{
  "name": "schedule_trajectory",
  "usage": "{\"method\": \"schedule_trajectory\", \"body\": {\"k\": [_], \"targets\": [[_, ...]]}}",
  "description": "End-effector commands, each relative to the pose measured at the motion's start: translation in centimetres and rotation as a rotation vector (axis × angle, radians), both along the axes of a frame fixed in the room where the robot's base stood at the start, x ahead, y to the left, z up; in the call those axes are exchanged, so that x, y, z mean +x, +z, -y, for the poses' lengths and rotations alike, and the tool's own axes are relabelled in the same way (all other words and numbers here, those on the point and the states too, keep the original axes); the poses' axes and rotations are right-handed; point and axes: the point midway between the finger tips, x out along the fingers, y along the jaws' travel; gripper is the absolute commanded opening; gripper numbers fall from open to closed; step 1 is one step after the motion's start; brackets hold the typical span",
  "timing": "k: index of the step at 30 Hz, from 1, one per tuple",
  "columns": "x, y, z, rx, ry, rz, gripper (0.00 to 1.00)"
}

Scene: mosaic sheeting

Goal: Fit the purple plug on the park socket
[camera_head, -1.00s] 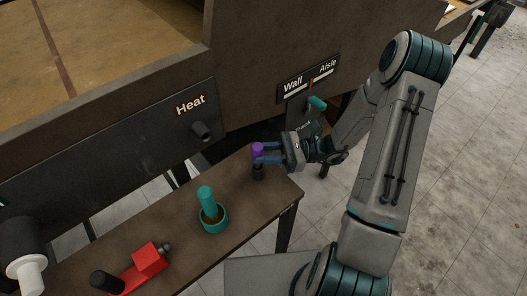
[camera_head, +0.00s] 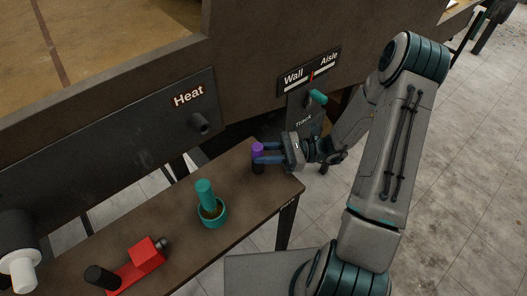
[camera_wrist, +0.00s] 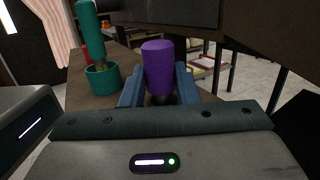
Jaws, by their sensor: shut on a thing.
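The purple plug (camera_head: 258,148) is upright near the right end of the narrow brown shelf (camera_head: 243,228). It also shows in the wrist view (camera_wrist: 158,68) between the two blue fingers. My gripper (camera_head: 262,155) is shut on the purple plug, reaching in from the right. A short black post (camera_head: 258,168) stands on the shelf directly below the plug. I cannot tell whether this post is the park socket, or whether the plug is seated on it, because the fingers hide the join.
A teal cup (camera_head: 212,214) holding a teal rod (camera_head: 205,192) stands left of my gripper. A red tool (camera_head: 147,255) lies at the shelf's near left. The Heat panel (camera_head: 120,140) and a Wall/Aisle lever (camera_head: 318,96) are behind. Shelf between cup and plug is clear.

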Motion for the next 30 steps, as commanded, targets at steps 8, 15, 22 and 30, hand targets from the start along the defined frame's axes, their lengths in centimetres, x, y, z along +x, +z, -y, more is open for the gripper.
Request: {"method": "schedule_trajectory", "body": {"k": [8, 15, 22, 30], "targets": [[0.0, -0.9, 0.0, 0.0, 0.0, 0.0, 0.05], [0.0, -1.6, 0.0, 0.0, 0.0, 0.0, 0.05], [0.0, -1.6, 0.0, 0.0, 0.0, 0.0, 0.53], [0.0, -1.6, 0.3, 0.0, -0.001, 0.0, 0.53]]}}
